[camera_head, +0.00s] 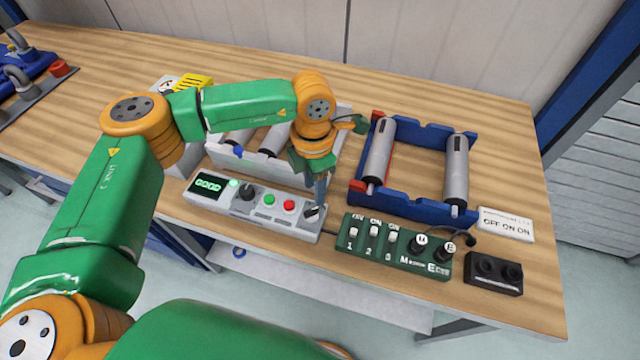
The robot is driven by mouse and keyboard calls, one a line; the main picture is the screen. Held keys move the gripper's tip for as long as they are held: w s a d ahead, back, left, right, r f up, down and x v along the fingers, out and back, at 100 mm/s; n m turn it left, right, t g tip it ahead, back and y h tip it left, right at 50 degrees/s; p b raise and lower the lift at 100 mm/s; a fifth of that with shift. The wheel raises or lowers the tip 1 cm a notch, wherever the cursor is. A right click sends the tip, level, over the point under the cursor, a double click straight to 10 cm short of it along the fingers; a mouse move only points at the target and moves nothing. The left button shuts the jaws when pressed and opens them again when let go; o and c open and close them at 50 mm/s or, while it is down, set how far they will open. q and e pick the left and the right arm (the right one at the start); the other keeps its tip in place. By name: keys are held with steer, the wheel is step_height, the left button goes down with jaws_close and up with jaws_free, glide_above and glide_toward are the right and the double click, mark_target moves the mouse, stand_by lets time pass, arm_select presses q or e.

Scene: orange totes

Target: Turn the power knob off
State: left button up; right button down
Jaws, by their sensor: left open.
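A white control box (228,203) stands near the table's front edge, with a lit display (208,184), a black knob (247,191), a green button (269,200) and a red button (289,206). A second dark knob (312,213) sits at its right end. I cannot read which knob is the power knob. My left gripper (320,198) points down at the right-end knob, its fingertips at or just above it; contact cannot be told. It is open, and its fingers partly hide that knob. My right gripper is not in view.
A green switch box (385,262) with several switches and two knobs stands just right of the white box. Behind are a blue roller frame (405,207) and a white roller frame (235,163). A black box (494,274) and a sign (506,224) are at the right.

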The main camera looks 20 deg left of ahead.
mark_target(313, 209)
arm_select(q)
steer(key=shift+s+f+p, duration=0.55)
steer(key=shift+s+f, duration=0.6)
steer(key=shift+f, duration=1)
steer(key=shift+w+f, duration=0.3)
steer(key=shift+w, duration=0.2)
steer(key=shift+s+d+r, duration=0.1)
steer(key=shift+s, duration=0.05)
jaws_close()
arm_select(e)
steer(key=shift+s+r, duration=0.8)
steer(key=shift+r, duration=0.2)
